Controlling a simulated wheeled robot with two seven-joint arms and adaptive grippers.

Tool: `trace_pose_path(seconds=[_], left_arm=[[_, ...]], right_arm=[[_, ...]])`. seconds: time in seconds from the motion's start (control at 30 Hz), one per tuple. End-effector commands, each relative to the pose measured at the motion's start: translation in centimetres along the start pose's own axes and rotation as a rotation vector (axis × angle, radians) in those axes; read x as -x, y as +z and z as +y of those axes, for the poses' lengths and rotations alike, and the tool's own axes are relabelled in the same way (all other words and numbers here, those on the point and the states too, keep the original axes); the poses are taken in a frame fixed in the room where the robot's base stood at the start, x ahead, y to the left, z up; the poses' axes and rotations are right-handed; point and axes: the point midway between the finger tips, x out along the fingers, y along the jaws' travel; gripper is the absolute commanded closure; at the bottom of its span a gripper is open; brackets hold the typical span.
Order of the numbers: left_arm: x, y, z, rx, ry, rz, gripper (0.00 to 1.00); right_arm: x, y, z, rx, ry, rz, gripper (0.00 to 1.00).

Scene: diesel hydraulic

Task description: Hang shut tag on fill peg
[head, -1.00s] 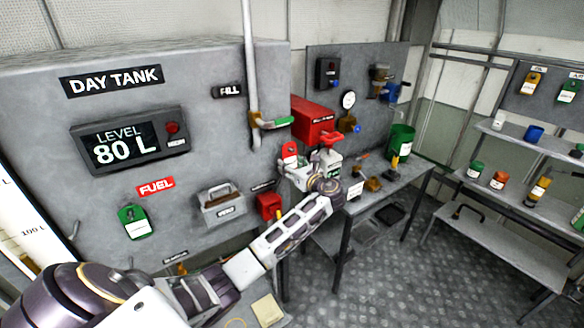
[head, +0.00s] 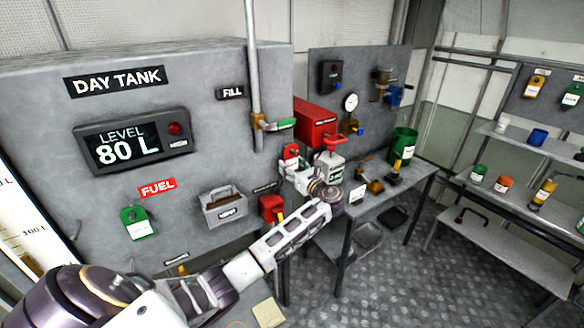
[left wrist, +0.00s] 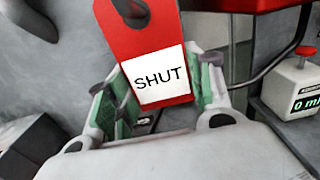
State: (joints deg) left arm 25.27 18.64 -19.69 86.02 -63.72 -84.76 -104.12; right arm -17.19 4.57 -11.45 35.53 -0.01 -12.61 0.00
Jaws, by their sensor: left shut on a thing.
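The red shut tag (head: 291,155) has a white label reading SHUT, and it fills the upper middle of the left wrist view (left wrist: 145,30). My left gripper (head: 297,176) is shut on the tag, with green-padded fingers on both sides of it in the left wrist view (left wrist: 160,100). A dark round spot shows near the tag's top; I cannot tell whether it is a hole or a peg. The black FILL sign (head: 232,92) is on the grey tank's face, up and left of the gripper. I cannot make out a fill peg. My right gripper is not in view.
A pipe with a green-handled valve (head: 281,124) runs down the tank near FILL. A green tag (head: 136,222) hangs below the FUEL sign (head: 156,188). A red box (head: 315,122) and a bench (head: 400,178) with a white container (head: 331,165) lie beyond the gripper.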

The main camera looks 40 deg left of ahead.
Motion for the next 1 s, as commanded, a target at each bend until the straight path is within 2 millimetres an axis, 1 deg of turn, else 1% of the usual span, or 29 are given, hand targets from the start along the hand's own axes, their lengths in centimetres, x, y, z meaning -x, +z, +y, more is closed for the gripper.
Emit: trace_pose_path(seconds=[0.7,1.0], left_arm=[[-0.07,-0.09,0.02,-0.001,0.0,0.0,0.67],[-0.07,-0.15,0.01,-0.001,0.0,0.0,0.67]], right_arm=[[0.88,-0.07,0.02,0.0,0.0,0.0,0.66],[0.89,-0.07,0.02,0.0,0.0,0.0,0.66]])
